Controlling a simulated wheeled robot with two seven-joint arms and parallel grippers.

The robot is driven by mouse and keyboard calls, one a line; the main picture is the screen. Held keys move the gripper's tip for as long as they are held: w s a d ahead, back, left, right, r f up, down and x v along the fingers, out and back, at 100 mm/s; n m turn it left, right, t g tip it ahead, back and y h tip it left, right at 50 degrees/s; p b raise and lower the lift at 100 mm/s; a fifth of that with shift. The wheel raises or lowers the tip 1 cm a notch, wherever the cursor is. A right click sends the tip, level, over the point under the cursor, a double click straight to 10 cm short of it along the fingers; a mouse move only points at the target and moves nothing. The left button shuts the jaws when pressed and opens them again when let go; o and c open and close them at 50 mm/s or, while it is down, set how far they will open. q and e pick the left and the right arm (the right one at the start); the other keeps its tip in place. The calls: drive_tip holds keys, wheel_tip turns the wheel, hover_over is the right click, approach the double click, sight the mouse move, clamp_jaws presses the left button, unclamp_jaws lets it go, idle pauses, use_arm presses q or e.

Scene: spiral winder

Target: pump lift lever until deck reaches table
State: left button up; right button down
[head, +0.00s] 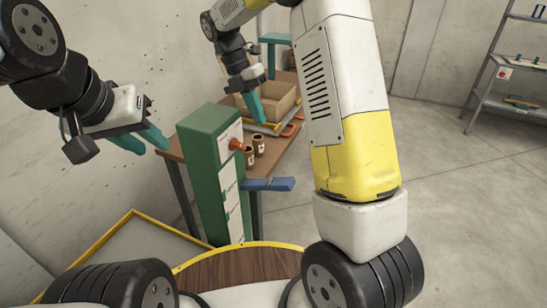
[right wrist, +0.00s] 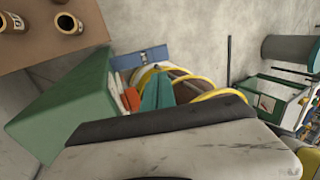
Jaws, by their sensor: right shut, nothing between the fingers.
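A yellow-edged deck (head: 262,127) carries an open cardboard box (head: 283,100) beyond the table (head: 271,158). An orange handle (head: 293,128) lies near its right end; I cannot tell if it is the lift lever. My right gripper (head: 257,112) is shut and empty, pointing down in front of the cardboard box. The deck's height relative to the table is unclear.
The green cabinet (head: 207,174) has an orange knob and a blue bar (head: 268,184). Brown jars (head: 258,145) stand beside it on the table. A yellow-rimmed grey tray (head: 150,249) is low at the left. A shelf rack (head: 491,86) stands at the right, with clear floor before it.

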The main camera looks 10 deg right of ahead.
sight(285, 180)
drive_tip(key=x, duration=1.9)
drive_tip(key=shift+s+d+f, duration=0.1)
drive_tip(key=shift+d+f, duration=0.05)
drive_tip(key=shift+f, duration=0.15)
